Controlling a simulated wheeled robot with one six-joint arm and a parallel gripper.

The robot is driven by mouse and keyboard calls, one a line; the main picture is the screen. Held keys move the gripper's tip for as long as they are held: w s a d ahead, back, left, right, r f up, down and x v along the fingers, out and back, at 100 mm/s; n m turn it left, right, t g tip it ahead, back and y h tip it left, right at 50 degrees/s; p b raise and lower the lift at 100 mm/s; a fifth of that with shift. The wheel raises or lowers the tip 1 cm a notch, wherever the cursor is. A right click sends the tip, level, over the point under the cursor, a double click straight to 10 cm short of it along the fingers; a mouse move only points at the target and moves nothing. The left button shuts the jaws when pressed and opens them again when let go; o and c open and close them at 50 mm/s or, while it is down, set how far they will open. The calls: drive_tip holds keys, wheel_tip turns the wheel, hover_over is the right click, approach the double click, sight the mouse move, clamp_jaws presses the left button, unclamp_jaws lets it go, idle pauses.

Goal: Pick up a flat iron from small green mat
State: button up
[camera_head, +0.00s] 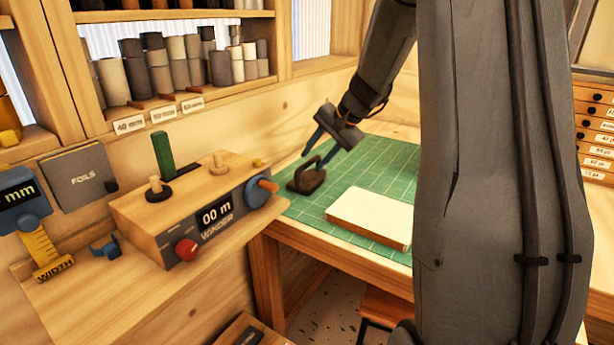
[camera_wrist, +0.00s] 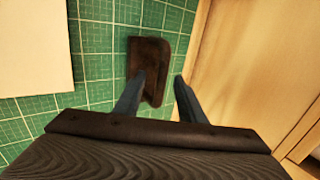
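The dark brown flat iron (camera_head: 306,182) stands with its handle up on the left part of the green gridded mat (camera_head: 372,177). In the wrist view the iron (camera_wrist: 148,50) lies ahead of the fingers on the mat (camera_wrist: 98,38). My gripper (camera_head: 314,161) is just above the iron, tilted down, its blue fingers apart. In the wrist view my gripper (camera_wrist: 160,76) has its left finger over the iron and its right finger beside the iron's right edge. Nothing is held. Whether a finger touches the iron cannot be told.
A cream slab (camera_head: 370,216) lies on the mat to the right of the iron. The winder box (camera_head: 205,208) with its blue-and-orange knob stands to the left, close to the mat. A wooden wall and a shelf of rolls (camera_head: 160,72) are behind.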

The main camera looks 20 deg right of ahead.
sight(308, 162)
drive_tip(key=shift+p+x, duration=0.8)
drive_tip(key=shift+x, duration=1.6)
drive_tip(key=shift+w+r, duration=0.15)
clamp_jaws()
drive_tip(key=shift+w+r, duration=0.1)
drive_tip(key=shift+r, duration=0.05)
